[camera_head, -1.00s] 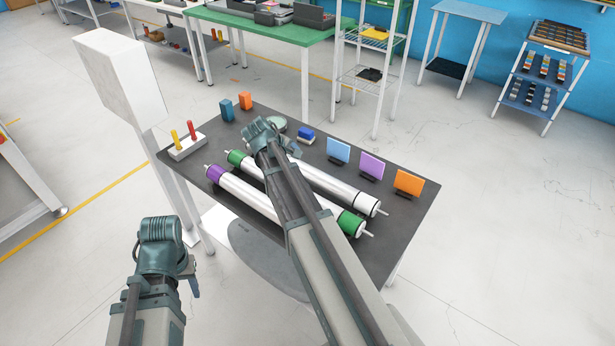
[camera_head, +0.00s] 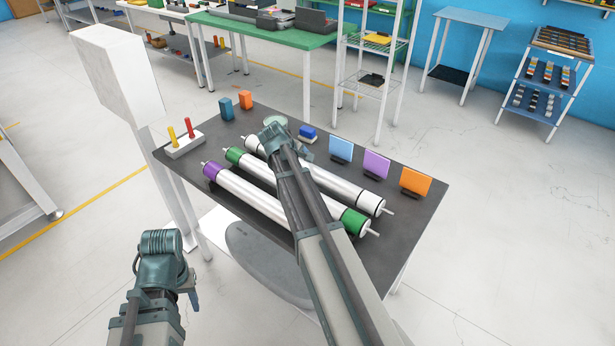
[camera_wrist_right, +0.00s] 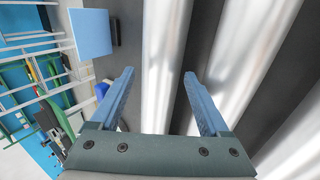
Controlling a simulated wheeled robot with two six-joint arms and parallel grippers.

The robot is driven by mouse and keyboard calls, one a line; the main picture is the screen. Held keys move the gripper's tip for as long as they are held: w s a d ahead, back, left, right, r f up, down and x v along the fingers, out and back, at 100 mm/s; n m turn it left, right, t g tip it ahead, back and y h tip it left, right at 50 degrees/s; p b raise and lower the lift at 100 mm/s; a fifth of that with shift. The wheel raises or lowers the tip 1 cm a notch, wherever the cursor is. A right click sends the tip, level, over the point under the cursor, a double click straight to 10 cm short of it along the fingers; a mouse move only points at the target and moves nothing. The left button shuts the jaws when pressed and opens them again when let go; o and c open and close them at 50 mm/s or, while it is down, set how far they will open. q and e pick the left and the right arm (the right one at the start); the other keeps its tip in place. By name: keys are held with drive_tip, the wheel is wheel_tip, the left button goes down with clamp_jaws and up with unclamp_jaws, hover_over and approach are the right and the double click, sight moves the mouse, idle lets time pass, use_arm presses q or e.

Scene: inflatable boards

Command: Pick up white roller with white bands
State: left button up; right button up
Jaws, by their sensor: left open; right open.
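The white roller with white bands (camera_head: 345,190) lies on the dark table, farthest back of three parallel rollers. My right arm crosses over it and hides part of its length. In the right wrist view, the roller (camera_wrist_right: 168,35) runs between the fingers of my right gripper (camera_wrist_right: 158,75). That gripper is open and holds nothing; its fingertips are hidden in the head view. My left gripper (camera_head: 191,291) is open and empty, low at the left, off the table's near edge.
A green-banded roller (camera_head: 258,171) and a purple-banded roller (camera_head: 245,193) lie closely beside it. Blue, purple and orange panels (camera_head: 376,164) stand along the table's right side. A peg block (camera_head: 185,146) and small blocks stand at the far left.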

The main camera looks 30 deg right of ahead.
drive_tip(key=shift+b+x, duration=1.9)
drive_tip(key=shift+x, duration=0.25)
drive_tip(key=shift+d+f+b, duration=0.15)
drive_tip(key=shift+f+b, duration=0.25)
drive_tip(key=shift+f, duration=0.1)
drive_tip(key=shift+r, duration=0.1)
drive_tip(key=shift+s, duration=0.1)
clamp_jaws()
